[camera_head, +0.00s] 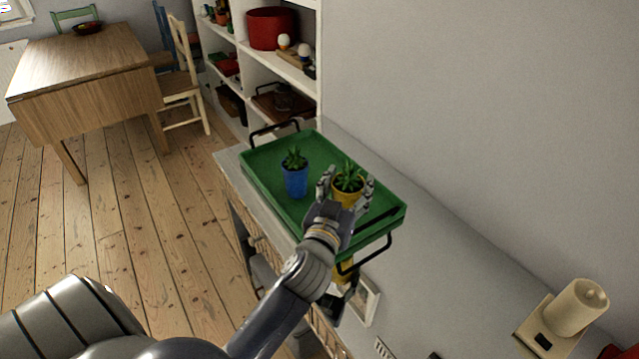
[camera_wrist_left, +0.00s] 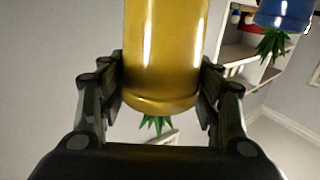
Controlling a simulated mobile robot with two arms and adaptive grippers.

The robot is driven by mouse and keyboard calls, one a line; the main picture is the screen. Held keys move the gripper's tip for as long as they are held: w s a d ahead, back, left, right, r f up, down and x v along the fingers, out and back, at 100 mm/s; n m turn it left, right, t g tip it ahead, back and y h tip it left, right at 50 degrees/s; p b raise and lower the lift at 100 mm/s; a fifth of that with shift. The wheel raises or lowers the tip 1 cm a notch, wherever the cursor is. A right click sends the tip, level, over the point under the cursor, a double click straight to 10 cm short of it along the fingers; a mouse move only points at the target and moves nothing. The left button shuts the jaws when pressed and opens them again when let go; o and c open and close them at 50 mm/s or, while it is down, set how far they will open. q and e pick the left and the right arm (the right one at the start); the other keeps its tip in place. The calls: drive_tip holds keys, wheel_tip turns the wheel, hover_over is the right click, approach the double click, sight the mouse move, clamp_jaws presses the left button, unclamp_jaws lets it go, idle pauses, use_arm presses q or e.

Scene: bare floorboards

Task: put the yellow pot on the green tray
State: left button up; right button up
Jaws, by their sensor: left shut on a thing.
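The yellow pot (camera_head: 346,199) with a spiky green plant is between the fingers of my left gripper (camera_head: 346,181), over the right part of the green tray (camera_head: 262,172). In the left wrist view the yellow pot (camera_wrist_left: 165,55) fills the space between both fingers (camera_wrist_left: 163,85), which press on its sides. The picture appears upside down there, with the plant pointing down. I cannot tell whether the pot's base touches the tray. The tray has raised edges and black handles and lies on a grey-topped cabinet. My right gripper is not in view.
A blue pot (camera_head: 295,182) with a plant stands on the tray, left of the yellow pot. A dark thin object (camera_head: 377,221) lies near the tray's right end. White shelves (camera_head: 240,60) are behind, a wall to the right, and a cream lamp-like object (camera_head: 577,306) at lower right.

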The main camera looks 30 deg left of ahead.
use_arm(q)
drive_tip(key=shift+w+a+f, duration=0.2)
drive_tip(key=shift+w+f, duration=0.05)
drive_tip(key=shift+w, duration=0.2)
drive_tip(key=shift+w+a+f, duration=0.2)
drive_tip(key=shift+w, duration=0.25)
drive_tip(key=shift+w+a+f, duration=0.85)
drive_tip(key=shift+w+a, duration=0.4)
drive_tip(key=shift+w, duration=0.85)
drive_tip(key=shift+w+a+f, duration=0.85)
drive_tip(key=shift+w+a, duration=0.4)
drive_tip(key=shift+w, duration=0.8)
drive_tip(key=shift+w+a+f, duration=0.85)
drive_tip(key=shift+w+a, duration=0.4)
drive_tip(key=shift+w, duration=0.85)
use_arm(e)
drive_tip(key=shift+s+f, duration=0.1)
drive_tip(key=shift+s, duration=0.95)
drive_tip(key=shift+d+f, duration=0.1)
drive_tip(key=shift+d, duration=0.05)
use_arm(q)
drive_tip(key=o, duration=1)
drive_tip(key=shift+f, duration=0.25)
drive_tip(key=shift+c, duration=0.2)
drive_tip(key=o, duration=0.4)
drive_tip(key=shift+o, duration=0.2)
drive_tip(key=shift+s, duration=0.1)
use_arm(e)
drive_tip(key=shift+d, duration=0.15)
